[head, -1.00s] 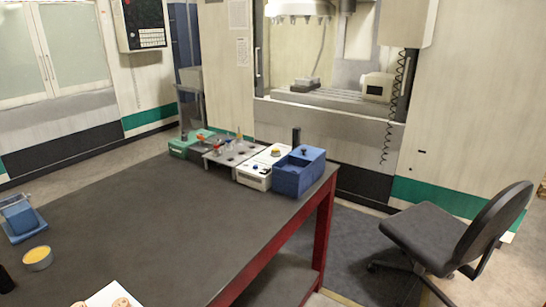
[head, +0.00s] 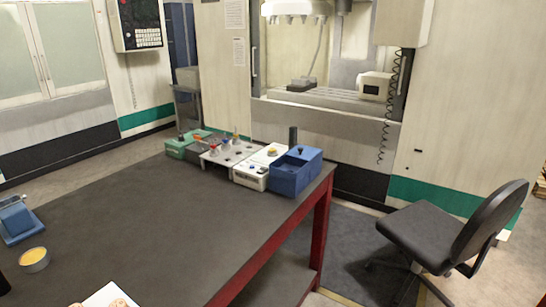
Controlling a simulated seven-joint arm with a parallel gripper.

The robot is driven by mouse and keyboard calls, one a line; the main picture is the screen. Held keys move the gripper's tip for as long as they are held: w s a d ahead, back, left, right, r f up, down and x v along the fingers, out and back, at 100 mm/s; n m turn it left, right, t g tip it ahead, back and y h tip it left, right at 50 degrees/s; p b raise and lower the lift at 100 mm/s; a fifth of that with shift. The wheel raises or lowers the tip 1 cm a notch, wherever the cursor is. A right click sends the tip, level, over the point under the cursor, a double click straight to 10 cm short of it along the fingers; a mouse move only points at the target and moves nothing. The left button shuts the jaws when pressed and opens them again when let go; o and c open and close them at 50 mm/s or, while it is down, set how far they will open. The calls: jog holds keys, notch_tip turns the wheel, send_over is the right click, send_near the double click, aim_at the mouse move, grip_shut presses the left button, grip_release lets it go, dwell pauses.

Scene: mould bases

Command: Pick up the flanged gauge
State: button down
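I cannot make out with certainty which piece is the flanged gauge. Several small pieces stand in a light grey rack (head: 228,158) at the far end of the dark table, too small to tell apart. A white block (head: 250,178) with a yellowish piece on top stands to the right of the rack. A round grey tin (head: 33,260) with a yellow top sits at the left of the table. My gripper is not in view.
A blue bin (head: 292,178) stands at the table's far right corner, a green box (head: 184,146) left of the rack. A blue stand (head: 18,222) and a white board (head: 104,296) with round pieces are nearer. The dark tabletop (head: 150,225) between is clear. A chair (head: 440,235) stands right.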

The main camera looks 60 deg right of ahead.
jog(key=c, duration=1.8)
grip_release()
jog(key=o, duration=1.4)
